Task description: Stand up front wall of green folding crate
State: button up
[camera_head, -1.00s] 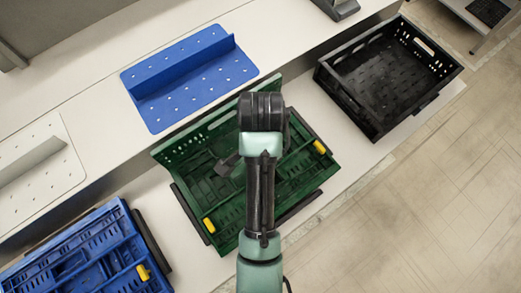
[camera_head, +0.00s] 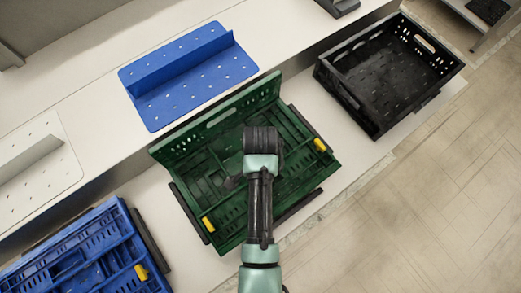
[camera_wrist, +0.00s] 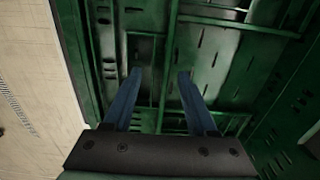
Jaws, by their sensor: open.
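The green folding crate (camera_head: 222,220) sits on the lower white surface in the middle of the head view. Its back wall (camera_head: 217,122) stands up, with a hand slot in it. The other walls look folded flat inside, and yellow latches show at its left (camera_head: 208,224) and right (camera_head: 320,145) ends. In the wrist view the green panels (camera_wrist: 225,60) fill the middle and right. My gripper (camera_wrist: 160,75) is open over these panels with its two blue fingers apart and nothing between them. In the head view my arm hides the fingertips and part of the crate's front.
A black open crate (camera_head: 375,125) stands to the right and a folded blue crate (camera_head: 75,262) to the left. A blue perforated bracket (camera_head: 190,85) and a white one (camera_head: 35,165) lie on the raised ledge behind. Tiled floor is open at the front right.

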grip_shut()
